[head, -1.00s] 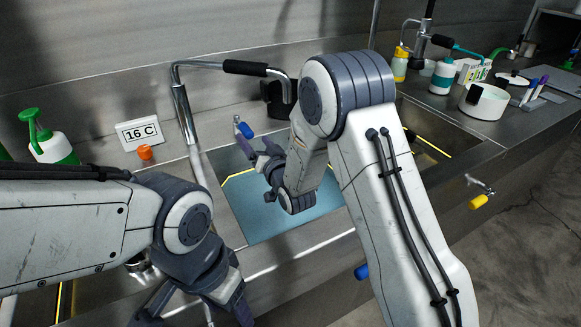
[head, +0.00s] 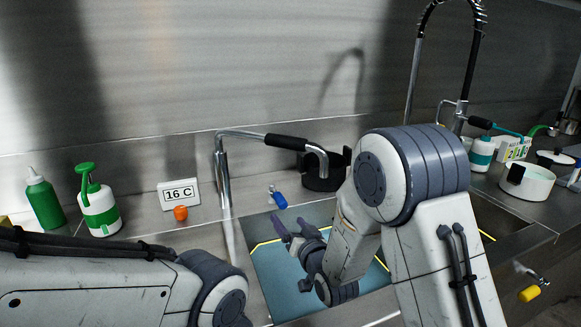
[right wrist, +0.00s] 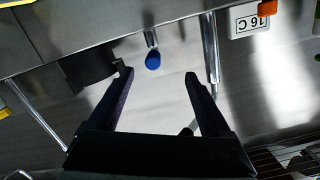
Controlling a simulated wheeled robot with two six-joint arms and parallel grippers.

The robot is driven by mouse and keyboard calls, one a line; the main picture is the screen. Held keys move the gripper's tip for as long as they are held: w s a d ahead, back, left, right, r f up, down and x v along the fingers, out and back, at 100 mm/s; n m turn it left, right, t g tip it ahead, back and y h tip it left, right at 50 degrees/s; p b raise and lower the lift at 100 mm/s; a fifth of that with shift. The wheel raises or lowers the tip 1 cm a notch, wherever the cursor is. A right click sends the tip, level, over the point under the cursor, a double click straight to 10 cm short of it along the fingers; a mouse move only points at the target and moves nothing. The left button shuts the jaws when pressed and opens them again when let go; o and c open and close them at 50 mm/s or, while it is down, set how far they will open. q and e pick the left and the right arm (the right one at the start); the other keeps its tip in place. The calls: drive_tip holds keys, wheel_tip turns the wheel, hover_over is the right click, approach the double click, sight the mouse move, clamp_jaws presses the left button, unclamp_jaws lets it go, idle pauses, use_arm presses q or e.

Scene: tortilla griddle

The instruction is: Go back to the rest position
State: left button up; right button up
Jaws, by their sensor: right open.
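A bent metal pipe with a black grip (head: 287,141) rises behind the plate. A "16 C" sign (head: 179,193), an orange knob (head: 180,213), a white-green bottle (head: 100,211) and a green bottle (head: 45,203) stand at left. A white pot (head: 527,182) stands at right.

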drive_tip(key=s+a+r+n+g+p, duration=0.25)
drive_tip(key=s+a+g, duration=0.2)
drive_tip(key=s, duration=0.25)
drive_tip(key=s+d+r+n+g+h+p, duration=0.1)
drive_tip(key=s+d+r+g+p, duration=0.1)
drive_tip(key=s, duration=0.8)
drive_tip(key=s+d+r+n+g+h+p, duration=0.2)
drive_tip(key=s+g, duration=0.3)
drive_tip(key=s, duration=0.5)
drive_tip(key=s+d+r+n+g+h+p, duration=0.1)
drive_tip(key=s+d+r+n+g+p, duration=0.1)
drive_tip(key=s, duration=0.8)
drive_tip(key=shift+s+d+g+p, duration=0.2)
drive_tip(key=shift+g+p, duration=0.25)
drive_tip(key=shift+g, duration=0.7)
